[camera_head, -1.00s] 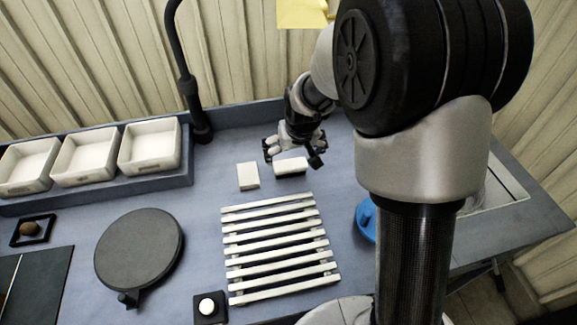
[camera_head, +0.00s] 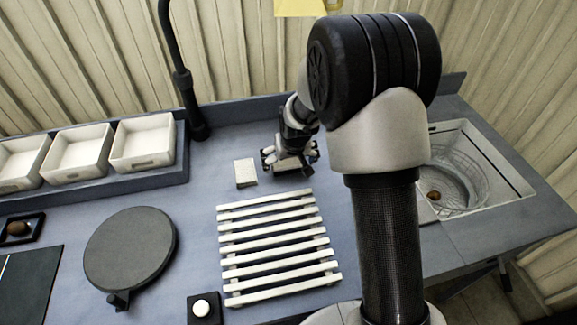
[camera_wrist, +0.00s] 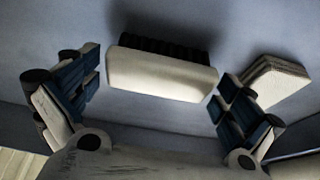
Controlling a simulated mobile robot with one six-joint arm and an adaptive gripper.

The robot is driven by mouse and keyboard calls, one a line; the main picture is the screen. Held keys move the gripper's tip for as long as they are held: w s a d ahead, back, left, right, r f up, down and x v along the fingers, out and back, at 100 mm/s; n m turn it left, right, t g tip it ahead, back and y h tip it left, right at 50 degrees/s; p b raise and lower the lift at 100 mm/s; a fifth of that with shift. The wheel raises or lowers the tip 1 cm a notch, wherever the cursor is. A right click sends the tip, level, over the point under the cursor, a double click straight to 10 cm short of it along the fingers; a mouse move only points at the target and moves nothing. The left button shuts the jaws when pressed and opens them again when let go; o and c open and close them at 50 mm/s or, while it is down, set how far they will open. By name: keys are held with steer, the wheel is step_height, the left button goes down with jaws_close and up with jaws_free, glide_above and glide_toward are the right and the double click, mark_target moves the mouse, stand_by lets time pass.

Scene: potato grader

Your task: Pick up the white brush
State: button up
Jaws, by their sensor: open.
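The white brush (camera_wrist: 160,76) lies on the blue-grey worktop, with a pale body and a row of dark bristles on its far side in the wrist view. In the head view the brush (camera_head: 290,165) is partly covered by my gripper (camera_head: 289,158). In the wrist view my gripper (camera_wrist: 157,82) is open, with one finger off each end of the brush. The right finger looks close to the brush's right end; I cannot tell whether it touches.
A pale block (camera_head: 246,173) lies just left of the brush, behind my right finger in the wrist view (camera_wrist: 272,80). A white slatted rack (camera_head: 275,237) lies in front. A black post (camera_head: 185,85) and white trays (camera_head: 145,140) stand left. A sink basket (camera_head: 455,185) is right.

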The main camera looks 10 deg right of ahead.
mark_target(289, 160)
steer(key=c, duration=0.9)
steer(key=shift+r, duration=0.1)
step_height(289, 160, up, 20)
steer(key=p, duration=0.6)
steer(key=o, duration=0.5)
steer(key=shift+s, duration=0.1)
steer(key=c, duration=0.4)
